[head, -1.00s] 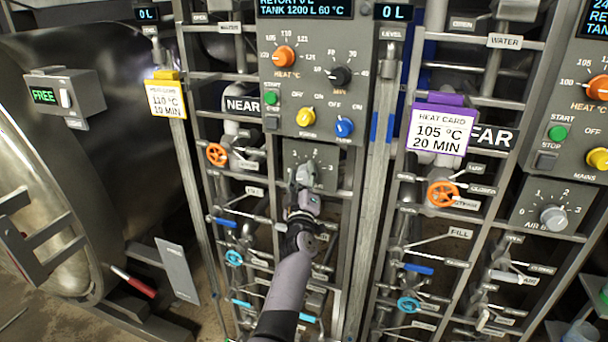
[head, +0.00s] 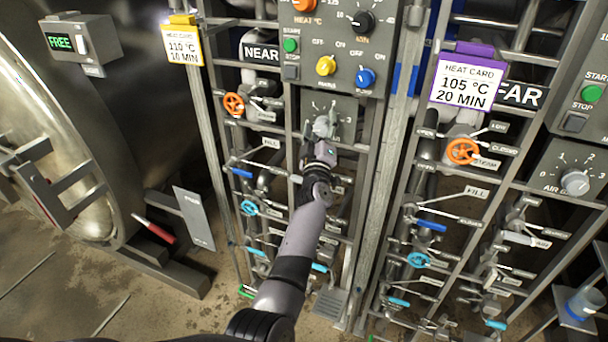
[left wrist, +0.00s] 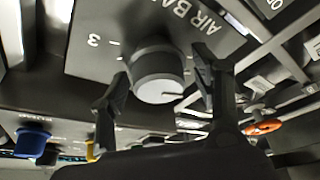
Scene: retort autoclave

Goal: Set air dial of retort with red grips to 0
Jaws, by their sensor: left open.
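The grey round air dial (head: 322,126) sits on the dark panel below the near control box. It also shows in the left wrist view (left wrist: 158,72), with the word AIR and the figure 3 on its plate. I cannot read its setting. My left gripper (head: 321,146) is in front of it; in the left wrist view the fingers (left wrist: 162,68) are open, one on each side of the knob, with visible gaps. A red grip (head: 161,233) shows on a lever low on the retort (head: 130,110) at the left. My right gripper is not in view.
Blue (head: 366,78) and yellow (head: 326,66) switches sit just above the dial's panel. An orange handwheel (head: 234,105) and several pipe levers lie left and below. Another air dial (head: 574,182) is on the far panel at the right.

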